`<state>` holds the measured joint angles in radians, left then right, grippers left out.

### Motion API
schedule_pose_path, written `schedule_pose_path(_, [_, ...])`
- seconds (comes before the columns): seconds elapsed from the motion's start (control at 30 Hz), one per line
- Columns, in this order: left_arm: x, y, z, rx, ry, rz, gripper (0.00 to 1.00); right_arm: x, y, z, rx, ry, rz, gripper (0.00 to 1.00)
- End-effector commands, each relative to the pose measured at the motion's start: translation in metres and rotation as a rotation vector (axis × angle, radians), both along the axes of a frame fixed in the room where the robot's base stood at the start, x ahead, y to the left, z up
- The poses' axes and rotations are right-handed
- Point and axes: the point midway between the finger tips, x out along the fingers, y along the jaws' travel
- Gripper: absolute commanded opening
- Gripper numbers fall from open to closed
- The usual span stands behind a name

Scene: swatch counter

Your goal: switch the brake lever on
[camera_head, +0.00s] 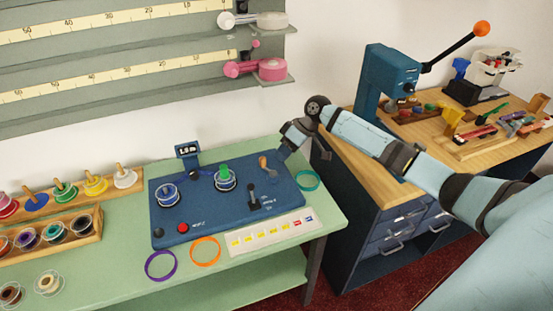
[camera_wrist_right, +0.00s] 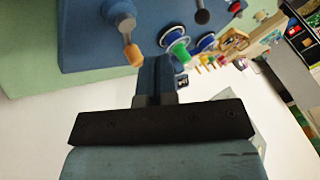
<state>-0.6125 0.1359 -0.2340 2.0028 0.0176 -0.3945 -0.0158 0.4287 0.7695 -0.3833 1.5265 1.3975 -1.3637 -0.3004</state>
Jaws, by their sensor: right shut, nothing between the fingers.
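The blue control panel (camera_head: 215,225) lies on the green table and carries two levers. One lever has an orange-tan handle (camera_head: 263,163) near the back right corner; it also shows in the right wrist view (camera_wrist_right: 131,50). A black lever (camera_head: 252,196) stands in front of it. The labels are too small to tell which is the brake lever. My right gripper (camera_head: 283,154) is just right of the tan-handled lever, above the panel's back right edge. Its fingers (camera_wrist_right: 156,75) are shut and empty, apart from that handle. My left gripper is out of view.
The panel also holds two spools (camera_head: 168,195), a red button (camera_head: 183,228) and a small display (camera_head: 187,150). A teal ring (camera_head: 307,180), orange ring (camera_head: 205,251) and purple ring (camera_head: 160,265) lie around it. A wooden-topped workbench (camera_head: 360,170) stands right.

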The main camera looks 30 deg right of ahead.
Motion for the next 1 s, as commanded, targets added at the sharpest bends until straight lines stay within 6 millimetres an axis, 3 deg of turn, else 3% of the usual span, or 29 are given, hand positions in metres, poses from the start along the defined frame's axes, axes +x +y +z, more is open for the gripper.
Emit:
schedule_pose_path(0.37, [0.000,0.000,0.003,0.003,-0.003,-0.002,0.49,0.014,0.047,-0.064,0.001,0.003,0.001,0.00])
schedule_pose_path(0.6, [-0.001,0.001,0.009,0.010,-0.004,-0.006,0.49,0.003,0.076,-0.057,0.000,0.000,0.002,0.00])
schedule_pose_path(1.0, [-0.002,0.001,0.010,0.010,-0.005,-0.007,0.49,0.000,0.083,-0.057,-0.001,0.000,0.001,0.00])
